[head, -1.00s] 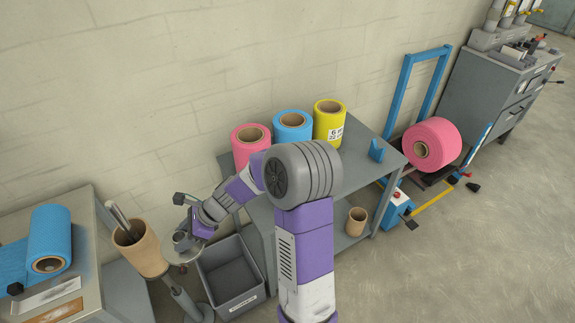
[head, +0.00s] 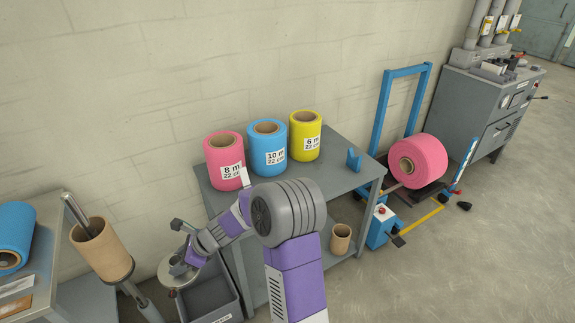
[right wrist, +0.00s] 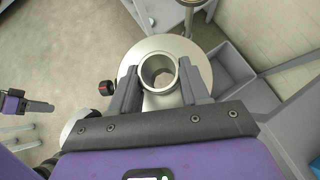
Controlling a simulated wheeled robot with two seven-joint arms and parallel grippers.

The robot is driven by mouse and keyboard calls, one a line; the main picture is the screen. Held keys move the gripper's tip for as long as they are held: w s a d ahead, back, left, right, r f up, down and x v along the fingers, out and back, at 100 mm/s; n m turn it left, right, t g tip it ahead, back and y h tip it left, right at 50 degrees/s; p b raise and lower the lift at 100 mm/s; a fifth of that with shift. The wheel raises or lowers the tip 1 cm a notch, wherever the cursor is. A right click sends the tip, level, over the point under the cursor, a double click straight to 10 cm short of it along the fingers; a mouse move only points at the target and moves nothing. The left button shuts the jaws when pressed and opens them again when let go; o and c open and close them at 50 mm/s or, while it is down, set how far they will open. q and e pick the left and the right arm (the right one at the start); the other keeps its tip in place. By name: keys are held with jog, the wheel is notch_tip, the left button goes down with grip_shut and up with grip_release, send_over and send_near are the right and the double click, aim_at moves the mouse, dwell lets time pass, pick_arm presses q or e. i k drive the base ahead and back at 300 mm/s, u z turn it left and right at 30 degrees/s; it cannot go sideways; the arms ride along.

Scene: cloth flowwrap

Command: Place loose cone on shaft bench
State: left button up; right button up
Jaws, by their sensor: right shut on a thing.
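My right gripper (head: 182,264) is shut on a grey metal cone (right wrist: 150,50), a round disc with a hollow hub. In the right wrist view the two fingers (right wrist: 158,84) close on opposite sides of the hub. In the head view the held cone (head: 167,275) is clear of both benches, over or beside the grey bin. A grey bench (head: 338,143) carries three rolls and a blue V-shaped block (head: 354,160). A second grey bench (head: 48,240) stands at the left. A purple and black part, possibly my left gripper (right wrist: 28,104), shows at the wrist view's left edge; its jaws are unclear.
A brown core (head: 103,252) on a tilted metal shaft (head: 76,212) stands left of my gripper. The grey bin (head: 222,304) is close below. Pink (head: 224,152), blue (head: 267,145) and yellow (head: 305,137) rolls fill the bench's back.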

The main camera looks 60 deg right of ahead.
aim_at(343, 150)
jog(key=u, duration=2.2)
jog(key=k, duration=2.8)
jog(key=z, duration=2.8)
jog(key=i, duration=1)
